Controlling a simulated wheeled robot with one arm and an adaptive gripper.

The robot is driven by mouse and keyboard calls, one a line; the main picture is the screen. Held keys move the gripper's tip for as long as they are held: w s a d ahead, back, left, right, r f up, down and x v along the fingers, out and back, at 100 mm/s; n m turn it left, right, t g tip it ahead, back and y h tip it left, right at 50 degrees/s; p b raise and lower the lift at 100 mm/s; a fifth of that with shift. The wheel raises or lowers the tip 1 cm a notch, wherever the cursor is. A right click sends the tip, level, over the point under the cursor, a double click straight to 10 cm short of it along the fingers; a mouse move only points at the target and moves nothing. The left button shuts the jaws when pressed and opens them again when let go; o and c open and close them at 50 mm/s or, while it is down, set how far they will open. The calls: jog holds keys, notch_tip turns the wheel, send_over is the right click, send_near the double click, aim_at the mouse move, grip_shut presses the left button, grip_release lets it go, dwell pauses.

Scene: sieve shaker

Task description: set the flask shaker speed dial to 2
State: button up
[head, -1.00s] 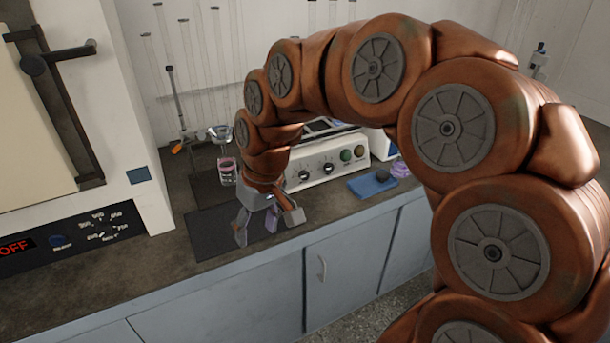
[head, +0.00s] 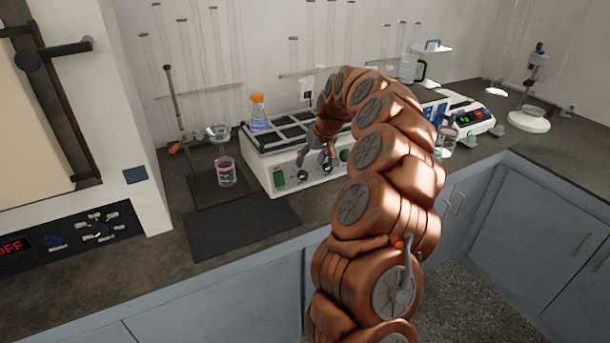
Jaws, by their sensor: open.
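The flask shaker (head: 262,160) is a white box with a dark rack on top, standing on the counter left of my arm. Its front panel has a green-lit switch (head: 279,177), a dark round dial (head: 302,176), a second dark dial (head: 328,166) and a green button (head: 344,155). My gripper (head: 313,162) is open at the front panel, its fingers pointing down close to the two dials. I cannot tell whether it touches either dial. The dial markings are too small to read. My arm hides the right part of the shaker.
An orange-capped flask (head: 259,115) with blue liquid stands on the shaker. A pink-ringed beaker (head: 226,172) stands left of it. A dark mat (head: 240,227) lies clear in front. A white device with lit buttons (head: 470,118) and a glass beaker (head: 446,140) stand right of my arm.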

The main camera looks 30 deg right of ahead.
aim_at(304, 176)
jog(key=shift+p+x, duration=0.9)
jog(key=shift+x, duration=3)
grip_shut()
jog(key=shift+f, duration=0.1)
jog(key=shift+s, duration=0.1)
